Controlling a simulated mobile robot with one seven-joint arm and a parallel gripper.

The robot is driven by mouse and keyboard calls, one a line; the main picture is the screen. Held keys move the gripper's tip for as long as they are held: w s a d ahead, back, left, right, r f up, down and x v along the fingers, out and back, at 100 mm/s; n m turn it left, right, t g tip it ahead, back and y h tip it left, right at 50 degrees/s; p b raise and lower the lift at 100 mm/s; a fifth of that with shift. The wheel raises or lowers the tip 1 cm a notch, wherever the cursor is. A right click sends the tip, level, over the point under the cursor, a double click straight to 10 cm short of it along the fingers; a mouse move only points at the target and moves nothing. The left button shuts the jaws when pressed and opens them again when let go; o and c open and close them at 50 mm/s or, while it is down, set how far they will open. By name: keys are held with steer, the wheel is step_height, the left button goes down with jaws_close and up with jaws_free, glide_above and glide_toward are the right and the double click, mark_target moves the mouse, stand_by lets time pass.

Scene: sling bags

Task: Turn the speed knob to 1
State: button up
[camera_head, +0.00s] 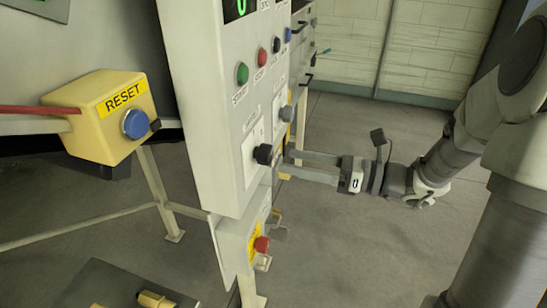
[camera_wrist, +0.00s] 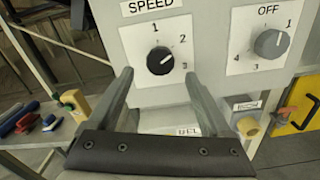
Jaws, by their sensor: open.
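The speed knob (camera_wrist: 160,60) is round and black, on a white plate marked SPEED with 1 at the top, 2 at upper right and 3 at lower right. Its white pointer line slants up and right, roughly toward 2. In the head view the black knob (camera_head: 263,153) sticks out from the panel's front. My gripper (camera_wrist: 158,80) is open, its two fingers apart to the left and right of the knob and slightly below it in the wrist view. In the head view my gripper (camera_head: 281,164) reaches in from the right, its tips close to the knob. Contact cannot be told.
A grey OFF/1 knob (camera_wrist: 272,43) sits right of the speed plate. Green (camera_head: 242,73), red (camera_head: 262,56) and blue (camera_head: 287,34) buttons are higher on the panel (camera_head: 215,120). A yellow RESET box (camera_head: 98,118) stands left. A red button (camera_head: 262,244) is below.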

mark_target(270, 156)
steer(key=x, duration=0.5)
steer(key=shift+w+a, duration=0.1)
steer(key=shift+a, duration=0.1)
jaws_close()
